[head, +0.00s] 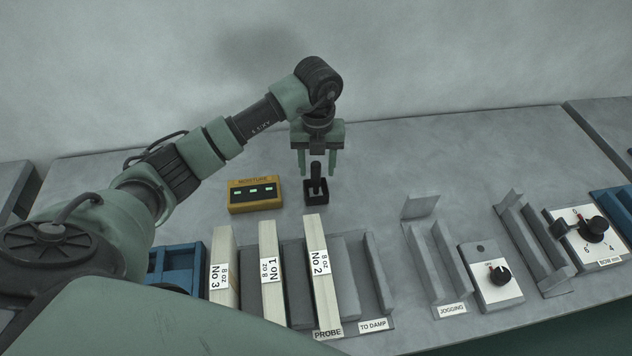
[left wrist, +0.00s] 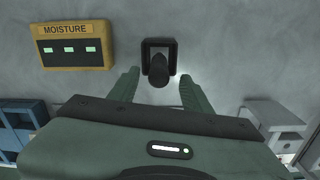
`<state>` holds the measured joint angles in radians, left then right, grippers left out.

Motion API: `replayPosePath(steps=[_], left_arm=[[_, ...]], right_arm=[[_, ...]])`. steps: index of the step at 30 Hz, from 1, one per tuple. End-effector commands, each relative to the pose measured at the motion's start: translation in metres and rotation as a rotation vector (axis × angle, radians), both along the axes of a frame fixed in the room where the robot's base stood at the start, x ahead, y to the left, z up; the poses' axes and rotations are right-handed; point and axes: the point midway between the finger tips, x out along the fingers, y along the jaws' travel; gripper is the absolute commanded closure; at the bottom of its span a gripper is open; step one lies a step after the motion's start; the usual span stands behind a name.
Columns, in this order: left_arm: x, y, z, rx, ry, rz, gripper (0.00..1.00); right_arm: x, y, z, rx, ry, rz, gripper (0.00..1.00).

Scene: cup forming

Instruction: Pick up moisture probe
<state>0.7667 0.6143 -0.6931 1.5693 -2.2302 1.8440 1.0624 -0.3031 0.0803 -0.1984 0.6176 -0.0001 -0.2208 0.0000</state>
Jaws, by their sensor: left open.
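The moisture probe (head: 315,177) is a dark, upright handle standing in a small black square holder (head: 316,195) on the grey table. In the left wrist view the probe (left wrist: 158,70) shows just beyond my fingertips, roughly centred between them. My left gripper (head: 318,172) is open, pointing down over the probe, with one finger on each side of its upper part. The left gripper also shows in the left wrist view (left wrist: 159,84); I see no contact between fingers and probe. My right gripper is not in view.
A yellow moisture meter (head: 254,194) stands left of the holder. A jogging tray (head: 449,262) and knob boxes (head: 491,281) stand to the right. The table behind the probe is clear.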

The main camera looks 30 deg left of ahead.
Motion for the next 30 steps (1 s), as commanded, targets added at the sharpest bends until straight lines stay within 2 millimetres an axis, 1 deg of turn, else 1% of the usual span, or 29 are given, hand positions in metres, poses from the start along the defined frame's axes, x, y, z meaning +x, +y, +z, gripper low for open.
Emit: replayPosePath(steps=[4,6,10,14,19,20,21,23,24,25,30], left_arm=[[0.001,0.003,-0.016,0.000,0.004,0.001,0.51],[0.003,0.005,-0.027,-0.001,0.006,0.002,0.51],[0.004,0.006,-0.046,-0.001,0.003,0.001,0.51],[0.005,0.005,-0.053,-0.001,0.000,-0.001,0.51],[0.005,0.005,-0.053,-0.001,0.000,-0.001,0.51],[0.005,0.005,-0.053,-0.001,0.000,-0.001,0.54],[0.005,0.005,-0.053,-0.001,0.000,-0.001,0.65],[0.005,0.005,-0.053,-0.001,0.000,-0.001,0.82],[0.005,0.006,-0.053,-0.001,0.000,-0.001,0.93],[0.005,0.006,-0.053,-0.001,0.000,-0.001,1.00],[0.005,0.006,-0.053,0.000,-0.001,0.000,1.00]], right_arm=[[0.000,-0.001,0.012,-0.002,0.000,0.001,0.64],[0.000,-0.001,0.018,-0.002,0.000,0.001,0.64],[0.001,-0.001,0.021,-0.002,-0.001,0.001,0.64],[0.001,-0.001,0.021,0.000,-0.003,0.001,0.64],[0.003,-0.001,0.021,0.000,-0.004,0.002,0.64],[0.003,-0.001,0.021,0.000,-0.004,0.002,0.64],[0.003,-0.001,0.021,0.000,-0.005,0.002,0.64],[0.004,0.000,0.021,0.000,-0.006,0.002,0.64],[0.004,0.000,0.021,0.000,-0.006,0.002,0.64],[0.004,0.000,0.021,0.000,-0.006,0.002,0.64],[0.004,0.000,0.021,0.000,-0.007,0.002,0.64]])
